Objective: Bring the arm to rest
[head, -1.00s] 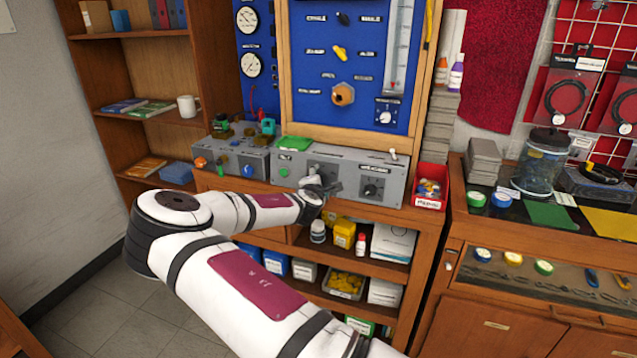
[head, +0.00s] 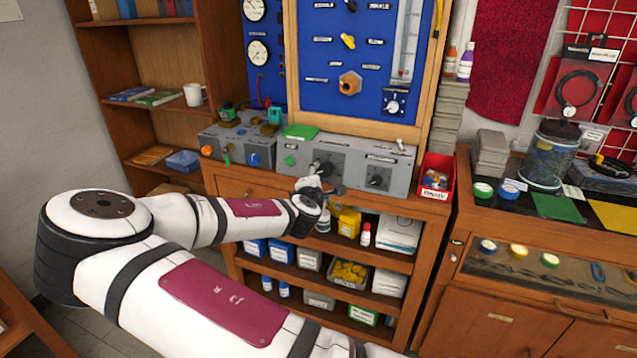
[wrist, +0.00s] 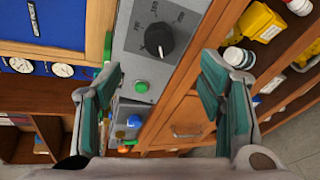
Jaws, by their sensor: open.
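My gripper (wrist: 155,100) is open and empty in the wrist view, with its teal-padded fingers spread apart. Between and beyond the fingers is the grey control box (wrist: 140,38) with a black knob (wrist: 159,39) and a green button (wrist: 141,86). In the head view my gripper (head: 318,188) is small and partly hidden by my wrist, in front of the grey control box (head: 404,162) on the bench. I cannot tell from the head view whether it touches the box. My white arm reaches in from the bottom, its elbow out to the left.
A red bin (head: 436,179) stands right of the box. Shelves below hold bottles and a yellow container (head: 349,222). A blue gauge panel (head: 322,52) rises behind. A glass jar (head: 549,155) stands on the right-hand counter. A bookshelf with a mug (head: 193,95) is at left.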

